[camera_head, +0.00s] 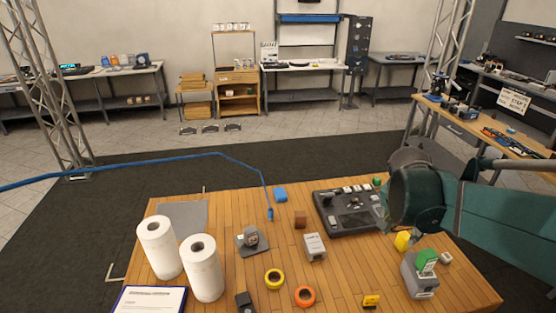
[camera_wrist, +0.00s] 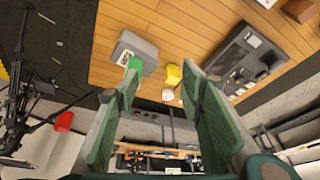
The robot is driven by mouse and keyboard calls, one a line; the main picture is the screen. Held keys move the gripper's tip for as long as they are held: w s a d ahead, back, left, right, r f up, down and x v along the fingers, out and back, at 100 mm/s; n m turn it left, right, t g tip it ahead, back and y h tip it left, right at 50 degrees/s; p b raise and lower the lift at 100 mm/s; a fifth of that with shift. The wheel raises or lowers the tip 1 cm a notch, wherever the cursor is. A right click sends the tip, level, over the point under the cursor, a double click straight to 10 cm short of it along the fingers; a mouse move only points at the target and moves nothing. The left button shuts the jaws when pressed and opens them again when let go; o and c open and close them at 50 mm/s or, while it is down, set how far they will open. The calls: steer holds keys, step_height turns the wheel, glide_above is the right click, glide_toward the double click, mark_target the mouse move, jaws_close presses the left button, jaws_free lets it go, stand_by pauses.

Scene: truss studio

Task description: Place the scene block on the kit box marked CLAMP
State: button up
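Two grey boxes on the wooden table could be the kit box: one (camera_head: 315,248) near the middle, and one (camera_head: 420,284) at the right with a green block (camera_head: 427,260) at its top. I cannot read CLAMP on either. The right box (camera_wrist: 140,45) and green block (camera_wrist: 135,63) also show in the wrist view. Which piece is the scene block is unclear; a brown block (camera_head: 300,219), a blue block (camera_head: 280,194) and a yellow piece (camera_head: 402,241) stand loose. My gripper (camera_wrist: 160,77) is open and empty, its green fingers spread wide near the table's right side.
Two paper rolls (camera_head: 203,268) stand at the left. A dark control panel (camera_head: 347,212) lies near my arm. Yellow tape (camera_head: 274,279) and orange tape (camera_head: 305,296) lie at the front. A blue cable (camera_head: 200,156) stretches in from the left to the table.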

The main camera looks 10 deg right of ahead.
steer(key=s+a+r+n+t+y, duration=0.2)
steer(key=a+n, duration=0.4)
steer(key=a, duration=0.5)
steer(key=s+a+r+n+t+y, duration=0.1)
steer(key=s+a+r+n+t, duration=0.1)
steer(key=a+n, duration=0.5)
steer(key=s+a+t, duration=0.1)
steer(key=a, duration=0.4)
steer(key=shift+s+a+r+y, duration=0.2)
steer(key=shift+s+y, duration=0.1)
steer(key=shift+y, duration=0.1)
steer(key=shift+f, duration=0.2)
